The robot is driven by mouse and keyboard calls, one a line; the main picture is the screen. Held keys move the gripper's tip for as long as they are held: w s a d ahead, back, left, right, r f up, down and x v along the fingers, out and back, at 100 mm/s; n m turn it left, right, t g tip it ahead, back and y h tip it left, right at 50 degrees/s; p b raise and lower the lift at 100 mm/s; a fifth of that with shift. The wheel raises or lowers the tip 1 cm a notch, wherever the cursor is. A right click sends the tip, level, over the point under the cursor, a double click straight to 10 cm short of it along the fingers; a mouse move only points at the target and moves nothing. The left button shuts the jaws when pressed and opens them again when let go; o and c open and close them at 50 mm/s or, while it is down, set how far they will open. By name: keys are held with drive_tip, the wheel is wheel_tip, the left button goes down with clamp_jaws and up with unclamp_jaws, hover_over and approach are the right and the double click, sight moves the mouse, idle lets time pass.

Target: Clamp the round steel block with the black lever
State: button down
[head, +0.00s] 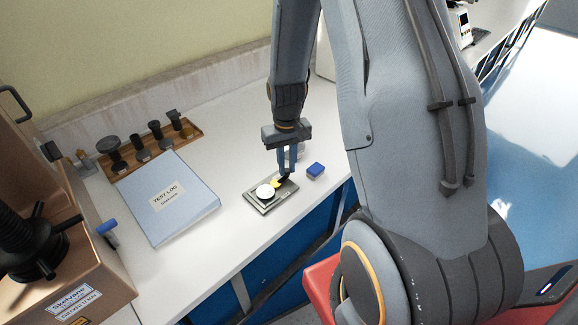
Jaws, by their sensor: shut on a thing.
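The round steel block (264,191) shows as a pale disc on a small flat dark-edged base plate (263,207) on the white bench. A small yellow part (277,184) sits just right of the block, close to its edge. The black lever (286,179) is a small dark piece at the back right of the plate. My gripper (287,170) points down over that corner, with its fingers shut on the lever. The fingertips partly hide the lever, and I cannot tell whether the yellow part touches the block.
A blue-topped block (316,169) stands close to the right of the plate. A blue test log binder (168,197) lies to the left, with a wooden rack (155,147) of dark fittings behind it. A brown tester (78,275) stands at the far left.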

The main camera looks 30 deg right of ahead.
drive_tip(key=shift+w+a+n, duration=0.1)
drive_tip(key=shift+w+n, duration=0.2)
drive_tip(key=shift+n, duration=0.7)
drive_tip(key=c, duration=1.6)
unclamp_jaws()
drive_tip(key=shift+c, duration=0.2)
drive_tip(key=shift+r+b, duration=0.8)
drive_tip(key=shift+r, duration=3.15)
drive_tip(key=s+a+r, duration=0.3)
drive_tip(key=s+a, duration=0.1)
drive_tip(key=s, duration=0.2)
drive_tip(key=s+a+r+m+t, duration=0.1)
drive_tip(key=s+a+r, duration=0.2)
drive_tip(key=s, duration=0.4)
drive_tip(key=shift+a, duration=0.6)
